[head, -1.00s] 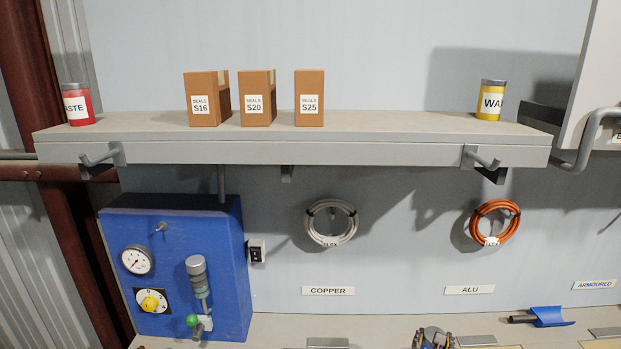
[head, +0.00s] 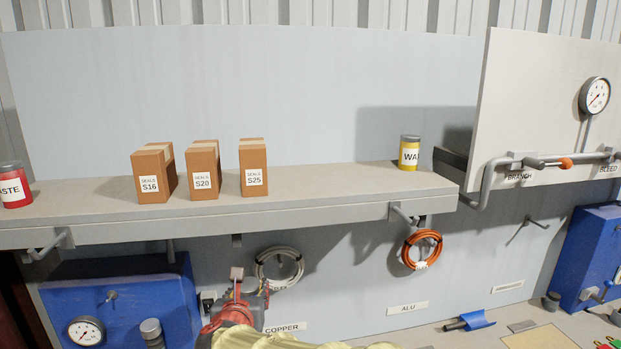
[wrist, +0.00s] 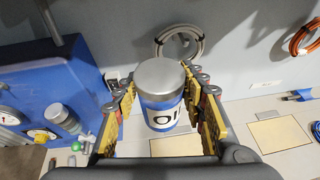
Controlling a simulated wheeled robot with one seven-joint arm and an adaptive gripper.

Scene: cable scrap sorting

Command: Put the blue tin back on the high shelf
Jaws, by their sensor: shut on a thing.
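The blue tin (wrist: 160,97) has a grey lid and a white label on which "OI" can be read. In the wrist view it stands upright between the yellow-padded fingers of my gripper (wrist: 160,82), which is shut on it. The high shelf (head: 330,182) is a long grey board on brackets across the head view. Part of my arm (head: 235,315) shows low in the head view, below the shelf.
On the shelf are a red tin (head: 14,188) at the far left, cartons S16 (head: 152,178), S20 (head: 203,168) and S25 (head: 253,168), and a yellow tin (head: 409,154) at the right. Clear room lies between S25 and the yellow tin. A pipe (head: 484,185) borders the right end.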

